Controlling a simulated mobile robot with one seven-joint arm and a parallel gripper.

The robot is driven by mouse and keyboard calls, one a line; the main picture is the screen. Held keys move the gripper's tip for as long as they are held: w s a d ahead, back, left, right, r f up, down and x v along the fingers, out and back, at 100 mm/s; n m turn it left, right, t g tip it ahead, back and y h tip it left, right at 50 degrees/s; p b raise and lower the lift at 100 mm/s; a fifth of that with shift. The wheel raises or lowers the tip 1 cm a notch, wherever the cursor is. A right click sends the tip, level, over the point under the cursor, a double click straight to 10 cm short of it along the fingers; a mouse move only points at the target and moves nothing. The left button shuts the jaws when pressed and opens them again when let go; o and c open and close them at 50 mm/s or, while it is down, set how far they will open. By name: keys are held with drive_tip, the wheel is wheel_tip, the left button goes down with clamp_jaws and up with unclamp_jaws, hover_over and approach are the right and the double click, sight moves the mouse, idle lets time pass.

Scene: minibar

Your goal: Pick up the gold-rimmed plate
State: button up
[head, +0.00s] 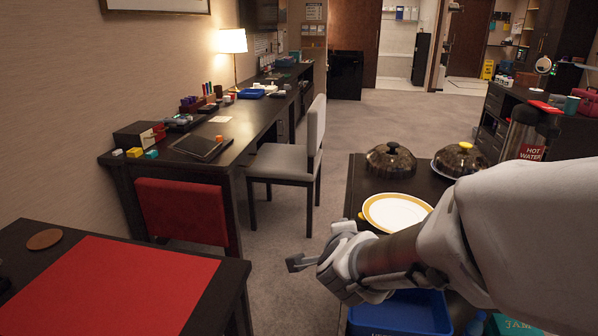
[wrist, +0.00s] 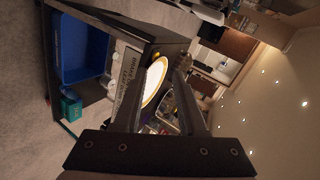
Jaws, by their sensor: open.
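The gold-rimmed plate (head: 397,211) is white with a wide yellow-gold rim. It lies flat near the left edge of the dark cart top (head: 362,184). My gripper (head: 302,263) is in front of the plate and to its left, past the cart's edge, and apart from the plate. In the wrist view the plate (wrist: 154,80) shows between the two open fingers (wrist: 156,66), farther off, with nothing held. My arm hides part of the cart's right side in the head view.
Two domed covers (head: 391,160) stand behind the plate, the right one on a plate. A hot-water flask (head: 527,137) stands at the right. A blue bin (head: 402,313) is below the gripper. A desk, chair (head: 290,160) and red-matted table (head: 120,285) stand left. Open carpet lies between.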

drive_tip(key=s+d+f+m+g+h+b, duration=0.1)
drive_tip(key=s+d+f+m+h, duration=0.1)
drive_tip(key=d+f+m+h, duration=0.3)
drive_tip(key=shift+m+g+h, duration=0.3)
drive_tip(key=shift+m+h, duration=0.2)
drive_tip(key=shift+m, duration=0.1)
drive_tip(key=shift+s+d+r+x, duration=0.1)
drive_tip(key=shift+d+r+x, duration=0.2)
drive_tip(key=shift+x, duration=2.75)
drive_tip(key=shift+s+d+r+x, duration=0.15)
drive_tip(key=shift+d+r+x, duration=0.1)
drive_tip(key=shift+x, duration=2.8)
drive_tip(key=shift+s+d+r+x, duration=0.15)
drive_tip(key=shift+d+x, duration=0.15)
drive_tip(key=shift+x, duration=2.8)
drive_tip(key=shift+p, duration=0.3)
clamp_jaws()
drive_tip(key=shift+r, duration=0.1)
